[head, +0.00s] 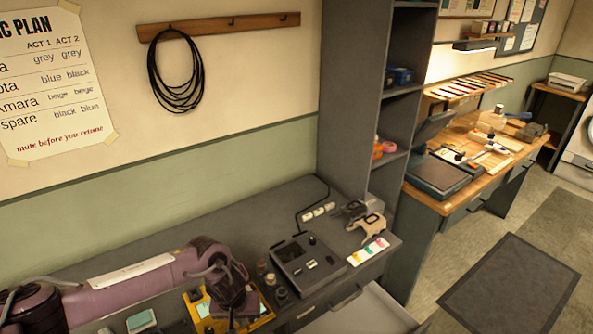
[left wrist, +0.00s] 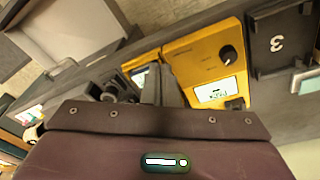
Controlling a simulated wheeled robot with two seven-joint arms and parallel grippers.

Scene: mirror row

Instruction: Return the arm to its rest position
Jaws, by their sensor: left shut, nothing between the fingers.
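My left arm, mauve with a white label, comes in from the left in the head view and bends down over the desk. My left gripper (head: 236,318) is at the low middle edge, pointing down over a yellow device (head: 262,319) and hiding part of it. In the left wrist view the gripper's fingers (left wrist: 152,86) are together with nothing between them. The yellow device (left wrist: 205,62), with a black knob and a small lit screen, is just beyond them. I cannot tell whether they touch it. My right gripper is in neither view.
A black panel device (head: 305,263) and small jars stand right of the gripper. An open drawer (head: 365,312) juts out from the desk front. A tall grey shelf (head: 345,90) rises behind.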

